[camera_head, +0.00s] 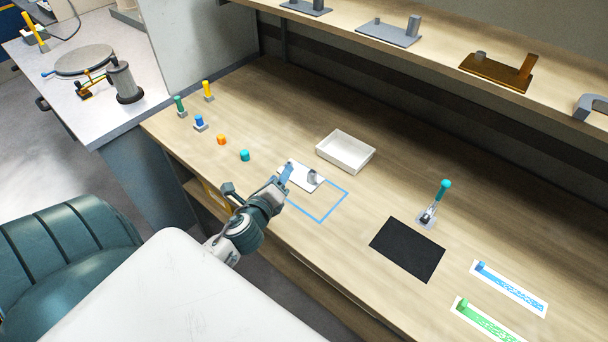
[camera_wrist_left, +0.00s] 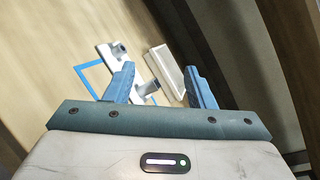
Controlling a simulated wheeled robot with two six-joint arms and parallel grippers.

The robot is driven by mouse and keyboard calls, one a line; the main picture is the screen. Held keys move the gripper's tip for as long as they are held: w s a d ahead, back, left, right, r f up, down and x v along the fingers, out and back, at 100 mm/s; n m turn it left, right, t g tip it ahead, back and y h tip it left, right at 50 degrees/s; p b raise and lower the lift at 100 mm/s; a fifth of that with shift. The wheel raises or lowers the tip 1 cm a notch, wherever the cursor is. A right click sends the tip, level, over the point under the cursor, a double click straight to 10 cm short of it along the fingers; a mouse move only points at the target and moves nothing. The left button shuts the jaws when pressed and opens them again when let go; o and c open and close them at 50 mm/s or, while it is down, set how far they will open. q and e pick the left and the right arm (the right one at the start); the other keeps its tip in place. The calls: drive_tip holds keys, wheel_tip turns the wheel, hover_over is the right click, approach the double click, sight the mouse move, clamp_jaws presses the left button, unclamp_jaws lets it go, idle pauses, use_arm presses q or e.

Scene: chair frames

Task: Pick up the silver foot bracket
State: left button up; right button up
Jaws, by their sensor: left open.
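The silver foot bracket (camera_head: 302,177) lies on the wooden bench, a pale flat plate with a short grey upright, partly over the blue outlined square (camera_head: 325,217). My left gripper (camera_head: 257,182) is open and empty at the bench's front edge, with one finger appearing beside or over the bracket's left end. In the left wrist view the bracket (camera_wrist_left: 108,51) shows beyond the left finger of my open gripper (camera_wrist_left: 160,70), which hides part of it. I cannot tell whether they touch. My right gripper is not in view.
A white open tray (camera_head: 345,152) stands just behind the bracket. Small coloured pegs and a teal cylinder (camera_head: 245,155) stand to the left. A teal-knobbed lever (camera_head: 435,203) and a black mat (camera_head: 407,250) are at right. A shelf (camera_head: 345,25) with other brackets runs along the back.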

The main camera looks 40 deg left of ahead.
use_arm(q)
drive_tip(key=w+d+r+m+t+h, duration=0.15)
drive_tip(key=w+m+h, duration=0.3)
drive_tip(key=m, duration=0.75)
drive_tip(key=m+h+b, duration=0.1)
drive_tip(key=m+b, duration=0.1)
drive_tip(key=b, duration=0.6)
approach(309, 175)
drive_tip(key=shift+t, duration=0.45)
drive_tip(key=w, duration=0.2)
drive_tip(key=w+f, duration=0.1)
drive_tip(key=w, duration=0.1)
drive_tip(key=shift+w+d+f, duration=0.15)
drive_tip(key=shift+w+f, duration=0.05)
drive_tip(key=shift+w+r+p, duration=0.5)
drive_tip(key=shift+w+p, duration=0.05)
drive_tip(key=shift+p, duration=0.3)
drive_tip(key=shift+w+d+f, duration=0.1)
drive_tip(key=shift+w+f, duration=0.1)
drive_tip(key=shift+w, duration=0.45)
drive_tip(key=w+p, duration=0.1)
drive_tip(key=w, duration=0.3)
drive_tip(key=shift+d+p, duration=0.1)
drive_tip(key=shift+p, duration=0.25)
drive_tip(key=shift+w+f, duration=0.1)
drive_tip(key=shift+w, duration=0.4)
clamp_jaws()
